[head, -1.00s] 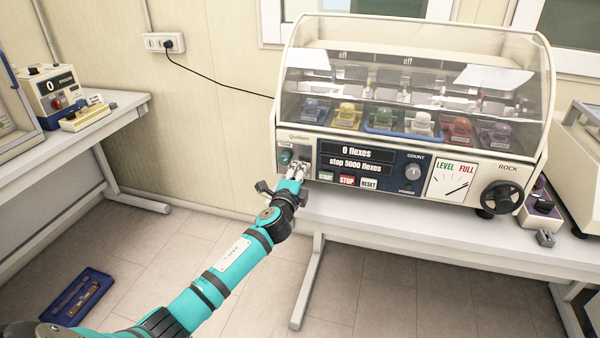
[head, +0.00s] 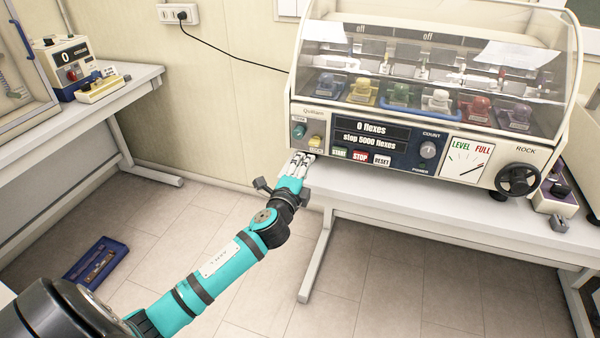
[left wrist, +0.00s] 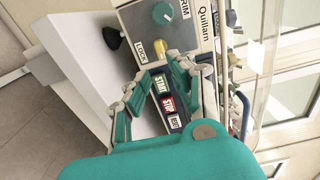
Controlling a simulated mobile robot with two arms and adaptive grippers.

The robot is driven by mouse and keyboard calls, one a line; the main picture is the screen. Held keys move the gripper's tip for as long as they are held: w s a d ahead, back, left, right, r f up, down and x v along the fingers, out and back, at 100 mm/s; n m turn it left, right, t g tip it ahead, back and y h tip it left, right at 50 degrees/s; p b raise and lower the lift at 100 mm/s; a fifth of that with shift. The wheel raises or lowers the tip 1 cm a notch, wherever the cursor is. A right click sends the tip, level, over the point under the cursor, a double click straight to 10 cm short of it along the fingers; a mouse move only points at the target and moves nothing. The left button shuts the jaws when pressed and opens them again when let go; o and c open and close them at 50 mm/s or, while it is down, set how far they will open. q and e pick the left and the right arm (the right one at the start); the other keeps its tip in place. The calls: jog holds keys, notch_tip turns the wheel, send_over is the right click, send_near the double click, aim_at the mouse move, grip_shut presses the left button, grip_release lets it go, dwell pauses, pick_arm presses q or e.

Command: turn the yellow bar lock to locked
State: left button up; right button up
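The yellow bar lock (head: 315,141) is on the left end of the flexing machine's front panel, below the green TRIM knob (head: 298,130) and above a LOCK label. It also shows in the left wrist view (left wrist: 158,49), beyond my fingertips. My left gripper (head: 302,158) is just below the lock in the head view. In the left wrist view its fingers (left wrist: 165,75) stand apart with nothing held between them. The gripper looks apart from the lock; the exact gap is hard to tell. The lock's turn angle is too small to read surely. My right gripper is in neither view.
START, STOP and RESET buttons (head: 360,156) lie close to the right of my gripper. A black handwheel (head: 518,180) is at the panel's right. The white table's front edge (head: 400,200) is below.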

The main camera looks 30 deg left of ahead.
pick_arm(q)
jog(key=shift+v, duration=1.6)
jog(key=shift+f, duration=0.1)
jog(key=s+f+n+g+h, duration=0.1)
jog(key=s+f+n+g, duration=0.15)
jog(key=f, duration=0.85)
jog(key=s+f+n+g, duration=0.1)
jog(key=s+f+g, duration=0.15)
jog(key=f, duration=0.95)
jog(key=s+d+f+n+g, duration=0.1)
jog(key=s+f+g, duration=0.1)
jog(key=s+f, duration=0.45)
jog(key=s+d+f+n+g, duration=0.1)
jog(key=s+f+n+g, duration=0.15)
jog(key=f, duration=0.65)
jog(key=s+d+f+n+g+h, duration=0.1)
jog(key=s+f, duration=0.5)
jog(key=s, duration=0.6)
jog(key=s+d+f+n+g+h, duration=0.1)
jog(key=s+d+f+n+g, duration=0.2)
jog(key=s, duration=0.9)
jog(key=s+d+f+n+g+h, duration=0.1)
jog(key=s+d+f, duration=0.4)
jog(key=s+f, duration=0.6)
jog(key=shift+s+n+g, duration=0.6)
jog(key=shift+s+g, duration=0.25)
jog(key=shift+g, duration=0.2)
